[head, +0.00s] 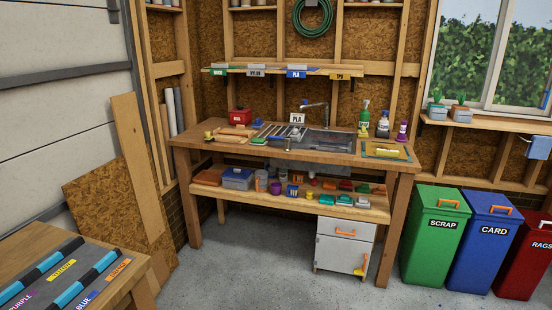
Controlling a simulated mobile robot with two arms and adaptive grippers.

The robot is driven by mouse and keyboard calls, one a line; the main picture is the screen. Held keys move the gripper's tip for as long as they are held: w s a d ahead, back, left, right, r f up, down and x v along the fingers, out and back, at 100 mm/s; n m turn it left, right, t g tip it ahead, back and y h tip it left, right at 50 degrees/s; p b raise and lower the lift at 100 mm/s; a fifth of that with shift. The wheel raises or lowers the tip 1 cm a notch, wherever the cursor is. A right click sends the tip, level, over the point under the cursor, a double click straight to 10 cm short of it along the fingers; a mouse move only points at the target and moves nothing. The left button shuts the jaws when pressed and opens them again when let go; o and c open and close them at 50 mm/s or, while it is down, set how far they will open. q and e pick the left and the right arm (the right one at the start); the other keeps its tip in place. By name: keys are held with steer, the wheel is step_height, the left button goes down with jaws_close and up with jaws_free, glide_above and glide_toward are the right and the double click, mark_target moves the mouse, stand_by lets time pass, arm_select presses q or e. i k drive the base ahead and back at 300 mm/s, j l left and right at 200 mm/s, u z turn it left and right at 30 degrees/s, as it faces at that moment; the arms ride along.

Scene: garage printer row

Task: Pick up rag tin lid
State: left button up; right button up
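A red bin (520,268) labelled RAGS stands on the floor at the right edge of the head view, partly cut off by the frame. Neither of my grippers shows in the view.
A blue CARD bin (476,258) and a green SCRAP bin (430,257) stand left of the red bin. A wooden sink bench (350,157) with a cluttered lower shelf is in the middle. A table (35,247) fills the lower left. Grey floor (260,275) is clear in front.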

mark_target(240, 109)
steer(key=i, duration=2)
steer(key=i+z, duration=0.1)
steer(key=i, duration=0.5)
steer(key=i+j+z, duration=0.1)
steer(key=i, duration=0.5)
steer(key=i+j+z, duration=0.1)
steer(key=i, duration=0.5)
steer(key=j, duration=0.05)
